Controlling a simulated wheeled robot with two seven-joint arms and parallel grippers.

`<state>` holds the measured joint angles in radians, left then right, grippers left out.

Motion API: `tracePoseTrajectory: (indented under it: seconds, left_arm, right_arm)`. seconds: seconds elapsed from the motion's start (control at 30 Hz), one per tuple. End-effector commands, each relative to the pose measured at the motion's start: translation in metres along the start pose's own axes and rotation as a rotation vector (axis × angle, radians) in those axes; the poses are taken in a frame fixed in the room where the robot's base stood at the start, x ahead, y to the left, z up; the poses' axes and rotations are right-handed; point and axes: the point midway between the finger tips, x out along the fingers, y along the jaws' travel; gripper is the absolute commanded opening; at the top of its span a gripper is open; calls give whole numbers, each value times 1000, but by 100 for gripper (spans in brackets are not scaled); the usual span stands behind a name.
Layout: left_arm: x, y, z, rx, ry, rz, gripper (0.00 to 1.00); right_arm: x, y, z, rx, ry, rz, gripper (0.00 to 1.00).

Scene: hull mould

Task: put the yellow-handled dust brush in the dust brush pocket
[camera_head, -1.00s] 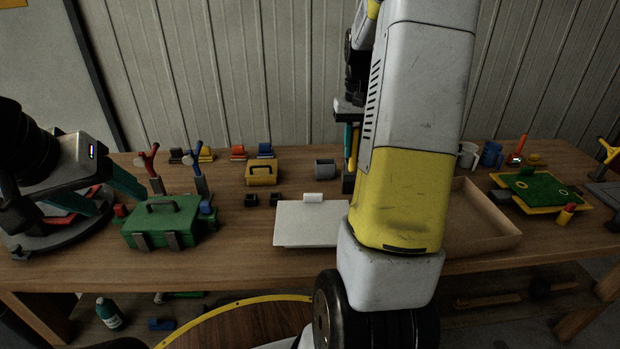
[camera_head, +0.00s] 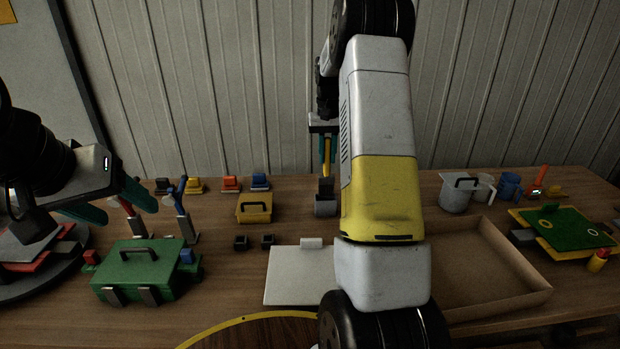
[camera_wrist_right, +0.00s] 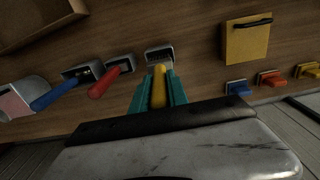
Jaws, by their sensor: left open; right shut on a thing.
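My right gripper (camera_head: 327,152) is shut on the yellow handle of the dust brush (camera_head: 326,171), which hangs upright below the fingers. In the right wrist view the yellow handle (camera_wrist_right: 159,86) lies between the teal fingers. The grey dust brush pocket (camera_head: 325,207) stands on the bench directly under the brush, and it also shows in the right wrist view (camera_wrist_right: 159,54). The brush's lower end is at the pocket's mouth; I cannot tell how far inside it is. My left gripper (camera_head: 112,206) is open and empty at the left, near the green toolbox.
A blue handle (camera_wrist_right: 52,95) and a red handle (camera_wrist_right: 108,81) stand in neighbouring pockets, hidden by my right arm in the head view. A yellow case (camera_head: 254,208), green toolbox (camera_head: 138,270), white board (camera_head: 298,278) and shallow tray (camera_head: 492,262) surround the area.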

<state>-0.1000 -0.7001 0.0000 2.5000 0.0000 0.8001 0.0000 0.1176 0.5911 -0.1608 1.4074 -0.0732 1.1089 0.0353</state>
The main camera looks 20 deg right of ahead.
Motion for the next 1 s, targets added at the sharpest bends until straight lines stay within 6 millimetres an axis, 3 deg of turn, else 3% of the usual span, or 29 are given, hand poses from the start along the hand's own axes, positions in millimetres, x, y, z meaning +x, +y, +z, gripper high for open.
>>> tracePoseTrajectory:
  seconds: [0.5, 0.9, 0.93, 1.0]
  left_arm:
    - [0, 0, 0, 0, 0, 0, 65]
    - [0, 0, 0, 0, 0, 0, 65]
    - [0, 0, 0, 0, 0, 0, 65]
    - [0, 0, 0, 0, 0, 0, 65]
  right_arm:
    - [66, 1, 0, 0, 0, 0, 0]
    - [71, 1, 0, 0, 0, 0, 0]
    - [71, 1, 0, 0, 1, 0, 24]
    - [71, 1, 0, 0, 1, 0, 37]
